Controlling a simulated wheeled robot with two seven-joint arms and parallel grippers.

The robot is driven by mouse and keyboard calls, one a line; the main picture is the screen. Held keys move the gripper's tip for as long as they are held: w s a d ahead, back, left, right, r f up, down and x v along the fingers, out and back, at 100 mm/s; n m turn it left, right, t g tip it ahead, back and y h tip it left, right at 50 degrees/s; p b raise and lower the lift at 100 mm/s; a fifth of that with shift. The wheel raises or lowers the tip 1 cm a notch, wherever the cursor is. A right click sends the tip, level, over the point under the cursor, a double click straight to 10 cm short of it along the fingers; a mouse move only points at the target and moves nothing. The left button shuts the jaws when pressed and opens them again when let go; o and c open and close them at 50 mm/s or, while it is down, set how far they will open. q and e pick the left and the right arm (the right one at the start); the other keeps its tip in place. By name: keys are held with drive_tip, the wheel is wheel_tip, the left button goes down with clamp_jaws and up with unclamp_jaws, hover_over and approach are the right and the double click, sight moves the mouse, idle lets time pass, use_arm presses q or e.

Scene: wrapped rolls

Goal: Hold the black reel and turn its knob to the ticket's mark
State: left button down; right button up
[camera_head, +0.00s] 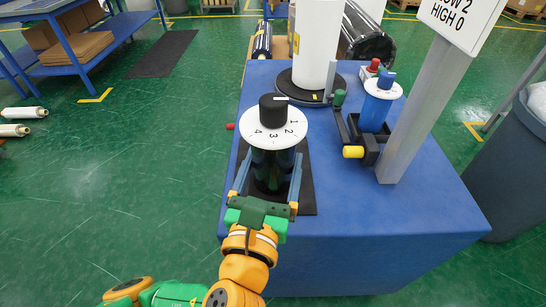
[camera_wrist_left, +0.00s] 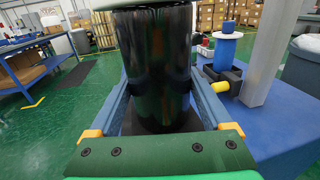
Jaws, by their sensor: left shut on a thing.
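The black reel (camera_head: 272,168) stands upright on a black mat (camera_head: 307,190) on the blue table. On its top are a white dial (camera_head: 262,142) with the numbers 1 to 4 and a black knob (camera_head: 273,112) with a white line on top. My left gripper (camera_head: 268,180) is shut around the reel's body, which also fills the left wrist view (camera_wrist_left: 152,65) between its two blue fingers. The knob is out of the wrist view. A white ticket (camera_head: 458,18) on a grey post reads "HIGH 0" below a cut-off line ending in "OW 2". My right gripper is not in view.
A blue reel (camera_head: 374,113) with a dial and blue knob stands right of the black one, beside a black bracket with a yellow end (camera_head: 353,152). A white roll (camera_head: 316,50) stands behind. The grey post (camera_head: 420,110) rises at right. The table front (camera_head: 350,215) is clear.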

use_arm(q)
drive_tip(key=shift+w+r+p, duration=0.1)
drive_tip(key=shift+w+p, duration=0.3)
drive_tip(key=shift+w, duration=1.3)
drive_tip(key=w+p, duration=0.1)
drive_tip(key=w, duration=0.9)
drive_tip(key=shift+w, duration=0.3)
drive_tip(key=shift+f+b, duration=1.35)
drive_tip(key=shift+f, duration=0.75)
drive_tip(key=shift+f, duration=0.35)
drive_tip(key=shift+f+b, duration=0.95)
drive_tip(key=shift+f, duration=0.1)
drive_tip(key=shift+f, duration=0.35)
